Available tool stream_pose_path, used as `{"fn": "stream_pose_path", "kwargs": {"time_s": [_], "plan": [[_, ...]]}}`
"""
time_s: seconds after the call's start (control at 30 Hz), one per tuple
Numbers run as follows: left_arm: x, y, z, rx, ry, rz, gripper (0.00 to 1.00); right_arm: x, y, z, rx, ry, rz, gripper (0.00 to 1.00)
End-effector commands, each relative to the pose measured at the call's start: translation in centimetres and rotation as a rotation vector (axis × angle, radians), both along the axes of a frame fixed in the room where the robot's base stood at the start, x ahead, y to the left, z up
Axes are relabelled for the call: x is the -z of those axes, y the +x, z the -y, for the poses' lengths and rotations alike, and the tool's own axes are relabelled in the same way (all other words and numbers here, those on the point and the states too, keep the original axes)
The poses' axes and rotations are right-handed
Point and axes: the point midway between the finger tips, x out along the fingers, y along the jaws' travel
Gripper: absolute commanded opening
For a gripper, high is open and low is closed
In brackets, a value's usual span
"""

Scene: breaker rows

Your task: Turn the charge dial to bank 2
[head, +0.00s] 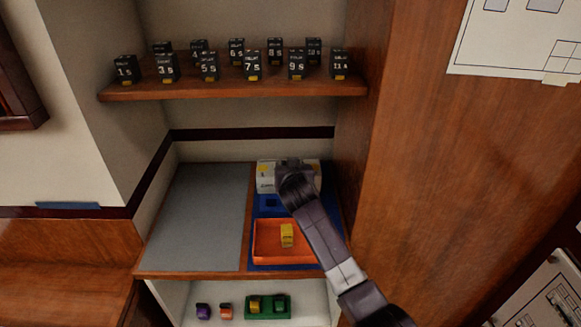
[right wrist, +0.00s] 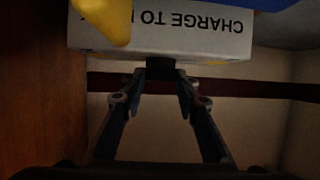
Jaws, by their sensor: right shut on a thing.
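The charge unit is a white box (head: 265,184) at the back of the blue mat, right of the grey mat, with yellow marks. In the right wrist view its white face (right wrist: 185,42) shows upside-down lettering, "CHARGE TO", with the rest cut off. A dark dial knob (right wrist: 160,68) sticks out from this face. My right gripper (right wrist: 160,84) is shut on the knob; in the head view the gripper (head: 291,172) covers the box's middle. The dial's pointer and bank marks cannot be read. My left gripper is not in view.
An orange tray (head: 257,259) with a yellow block (head: 287,236) stands in front of the box. Black numbered blocks line the shelf (head: 230,89) above. A green tray (head: 285,317) and small coloured blocks sit below. A wooden panel (head: 440,150) rises to the right. The grey mat (head: 200,215) is clear.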

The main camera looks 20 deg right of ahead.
Motion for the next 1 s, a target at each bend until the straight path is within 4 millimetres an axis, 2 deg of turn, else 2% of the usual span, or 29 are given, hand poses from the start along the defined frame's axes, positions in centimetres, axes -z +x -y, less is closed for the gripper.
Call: {"fn": "stream_pose_path", "kwargs": {"time_s": [0.03, 0.13, 0.57, 0.6, 0.7, 0.73, 1.0], "plan": [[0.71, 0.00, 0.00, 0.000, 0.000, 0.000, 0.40, 0.14, 0.11, -0.33, 0.020, 0.006, 0.005, 0.04], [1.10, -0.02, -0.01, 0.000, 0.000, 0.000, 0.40, 0.04, 0.08, -0.30, 0.055, 0.004, 0.005, 0.04], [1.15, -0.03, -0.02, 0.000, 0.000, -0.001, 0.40, -0.18, 0.01, -0.20, 0.080, 0.003, 0.004, 0.04], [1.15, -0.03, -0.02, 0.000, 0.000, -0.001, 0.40, -0.18, 0.01, -0.20, 0.080, 0.003, 0.004, 0.33], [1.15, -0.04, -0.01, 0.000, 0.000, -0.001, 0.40, -0.15, 0.01, -0.19, 0.080, 0.002, 0.003, 0.44], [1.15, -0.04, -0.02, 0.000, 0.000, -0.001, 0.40, -0.15, 0.00, -0.18, 0.080, 0.002, 0.003, 0.46], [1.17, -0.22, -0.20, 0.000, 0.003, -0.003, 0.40, -0.08, -0.06, -0.19, 0.080, 0.001, 0.001, 0.46]]}}
